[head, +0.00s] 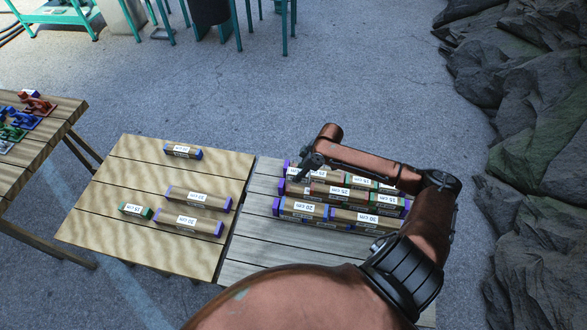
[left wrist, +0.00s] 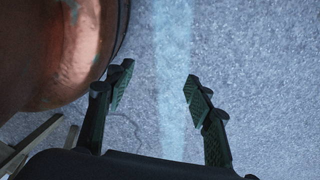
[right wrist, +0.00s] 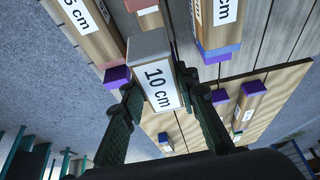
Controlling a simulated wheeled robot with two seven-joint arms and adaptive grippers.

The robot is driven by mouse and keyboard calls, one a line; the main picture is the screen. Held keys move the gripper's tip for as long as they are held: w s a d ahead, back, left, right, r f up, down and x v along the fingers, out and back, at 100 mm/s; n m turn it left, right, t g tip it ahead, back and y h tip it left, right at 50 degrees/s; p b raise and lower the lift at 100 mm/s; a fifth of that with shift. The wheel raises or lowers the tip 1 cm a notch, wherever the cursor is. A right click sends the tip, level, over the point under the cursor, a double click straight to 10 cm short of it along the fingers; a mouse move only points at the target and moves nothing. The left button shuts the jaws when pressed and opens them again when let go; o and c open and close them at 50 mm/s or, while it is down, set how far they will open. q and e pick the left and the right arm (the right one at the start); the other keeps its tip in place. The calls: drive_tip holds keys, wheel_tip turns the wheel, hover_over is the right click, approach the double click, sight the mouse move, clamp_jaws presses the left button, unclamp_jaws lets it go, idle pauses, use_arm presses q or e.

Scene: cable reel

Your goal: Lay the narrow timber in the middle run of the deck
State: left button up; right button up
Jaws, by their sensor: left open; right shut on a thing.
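My right gripper (right wrist: 162,100) is shut on a narrow timber (right wrist: 150,45) with a grey end and a "10 cm" label. In the head view, the right gripper (head: 309,166) is over the back left part of the grey plank deck (head: 250,232), and the held timber is hard to make out. On the deck, labelled timbers lie in rows; a "25 cm" timber (head: 338,192) lies in the middle and a "20 cm" timber (head: 303,209) in front. My arm hides part of the back row. My left gripper (left wrist: 155,82) is open and empty above the pavement.
A pale wooden table (head: 125,180) adjoins the deck at left, bearing a few loose timbers, including a green-ended "15 cm" one (head: 135,210). Another table (head: 45,133) at far left holds coloured clamp-like items. Rocks (head: 545,120) line the right. Open pavement lies behind.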

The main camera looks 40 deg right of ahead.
drive_tip(key=shift+w+a+f+b, duration=0.1)
drive_tip(key=shift+a+f+b, duration=0.15)
drive_tip(key=shift+f+b, duration=0.3)
drive_tip(key=shift+w+f+b, duration=0.15)
drive_tip(key=shift+f+b, duration=0.65)
drive_tip(key=shift+b, duration=0.05)
drive_tip(key=shift+f+b, duration=0.8)
drive_tip(key=shift+b, duration=0.15)
drive_tip(key=shift+f, duration=1.2)
drive_tip(key=shift+p, duration=0.3)
use_arm(q)
drive_tip(key=s+f, duration=0.4)
drive_tip(key=shift+s+f+g, duration=0.2)
drive_tip(key=shift+s+g, duration=0.05)
drive_tip(key=shift+g, duration=0.05)
